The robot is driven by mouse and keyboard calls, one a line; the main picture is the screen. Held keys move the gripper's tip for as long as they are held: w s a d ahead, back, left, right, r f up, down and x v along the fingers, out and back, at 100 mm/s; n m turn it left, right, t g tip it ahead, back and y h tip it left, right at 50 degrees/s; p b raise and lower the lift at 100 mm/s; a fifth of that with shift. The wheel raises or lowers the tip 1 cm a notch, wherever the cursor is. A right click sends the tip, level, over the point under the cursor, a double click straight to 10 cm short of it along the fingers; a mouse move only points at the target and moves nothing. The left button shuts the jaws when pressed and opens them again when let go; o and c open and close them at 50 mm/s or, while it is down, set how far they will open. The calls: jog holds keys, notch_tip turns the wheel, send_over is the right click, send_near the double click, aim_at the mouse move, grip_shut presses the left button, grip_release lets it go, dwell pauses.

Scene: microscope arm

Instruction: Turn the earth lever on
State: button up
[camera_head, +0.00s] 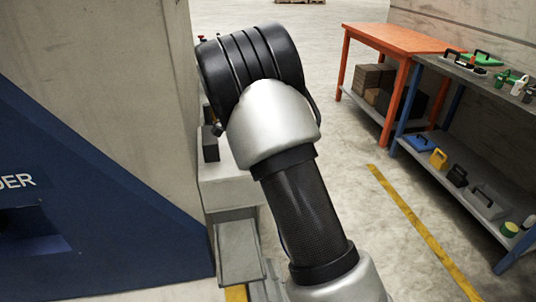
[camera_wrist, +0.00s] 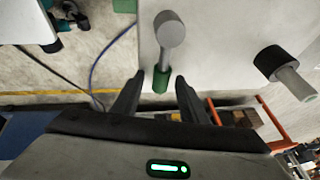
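In the wrist view, a lever (camera_wrist: 170,30) with a round grey head and a green grip (camera_wrist: 161,82) stands out from a pale panel (camera_wrist: 225,30). It looks like the earth lever. The green grip points down in the picture. My gripper (camera_wrist: 160,77) is open, with one dark finger on each side of the green grip. I see gaps on both sides, and I cannot tell how deep the grip lies between the fingers. In the head view my arm hides the gripper and the lever.
A black and grey knob (camera_wrist: 279,71) sticks out to the right of the lever. A blue cable (camera_wrist: 103,55) hangs at the left. In the head view, a large grey and blue cabinet (camera_head: 95,75) fills the left. An orange table (camera_head: 395,38) and a shelf unit stand right; the floor between is clear.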

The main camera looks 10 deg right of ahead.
jog(key=shift+r, duration=0.1)
jog(key=p+v, duration=0.3)
jog(key=v, duration=1.4)
jog(key=shift+p, duration=0.4)
jog(key=shift+r, duration=0.1)
